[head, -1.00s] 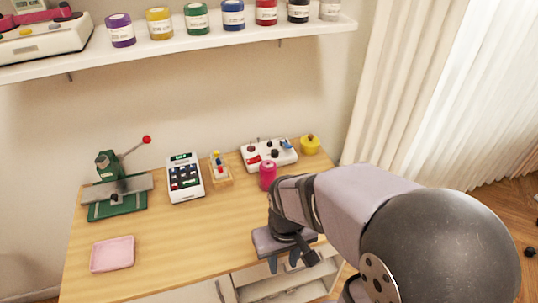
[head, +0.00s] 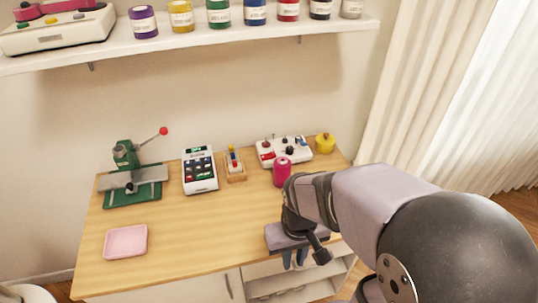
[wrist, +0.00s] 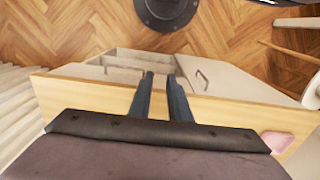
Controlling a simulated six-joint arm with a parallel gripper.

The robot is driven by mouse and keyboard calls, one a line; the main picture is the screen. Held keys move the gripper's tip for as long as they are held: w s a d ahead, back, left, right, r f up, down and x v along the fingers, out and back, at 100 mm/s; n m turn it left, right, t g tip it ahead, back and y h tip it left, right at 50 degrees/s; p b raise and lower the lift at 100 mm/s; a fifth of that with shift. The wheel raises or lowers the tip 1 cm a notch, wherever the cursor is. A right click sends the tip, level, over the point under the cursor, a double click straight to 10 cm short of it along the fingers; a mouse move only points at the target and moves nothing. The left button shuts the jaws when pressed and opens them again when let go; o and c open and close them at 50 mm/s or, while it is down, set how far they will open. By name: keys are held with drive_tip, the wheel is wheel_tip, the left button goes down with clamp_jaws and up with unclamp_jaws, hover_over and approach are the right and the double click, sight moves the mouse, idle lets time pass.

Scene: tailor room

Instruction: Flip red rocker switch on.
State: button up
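A white control box (head: 291,155) stands at the back right of the desk. It carries a small red part (head: 268,156) on its left front, which may be the red rocker switch, along with knobs and levers. The switch is too small to tell its position. My gripper (head: 295,262) is at the desk's front edge, well in front of the box, pointing down and empty. In the wrist view its two fingers (wrist: 159,76) are apart with a narrow gap, over the desk's front edge and drawers. The control box does not show in the wrist view.
A pink spool (head: 282,172) stands just in front of the box, and a yellow pot (head: 325,143) to its right. A calculator-like device (head: 199,171), a wooden block stand (head: 235,168) and a green press (head: 133,177) are further left. The desk's middle (head: 215,230) is clear.

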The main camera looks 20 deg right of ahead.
drive_tip(key=shift+w+r, duration=0.1)
drive_tip(key=shift+w, duration=0.05)
clamp_jaws()
drive_tip(key=w+d+r+t, duration=0.1)
drive_tip(key=w+d+r, duration=0.1)
drive_tip(key=w, duration=1.1)
drive_tip(key=w+d+r+t+p, duration=0.1)
drive_tip(key=w+r, duration=0.3)
drive_tip(key=w, duration=0.9)
drive_tip(key=w+d+r+t, duration=0.1)
drive_tip(key=w+d+r, duration=0.1)
drive_tip(key=w, duration=1.1)
drive_tip(key=shift+w+d+r+h, duration=0.15)
drive_tip(key=shift+d+r+h, duration=0.2)
drive_tip(key=shift+r, duration=0.2)
drive_tip(key=shift+f+p, duration=0.15)
drive_tip(key=shift+p, duration=0.15)
drive_tip(key=p, duration=0.4)
hover_over(274, 153)
drive_tip(key=s, duration=0.1)
drive_tip(key=f, duration=1.1)
drive_tip(key=shift+a+f, duration=0.15)
drive_tip(key=shift+a, duration=0.15)
drive_tip(key=shift+d+f+p, duration=0.15)
drive_tip(key=shift+f+p, duration=0.3)
drive_tip(key=shift+f, duration=0.5)
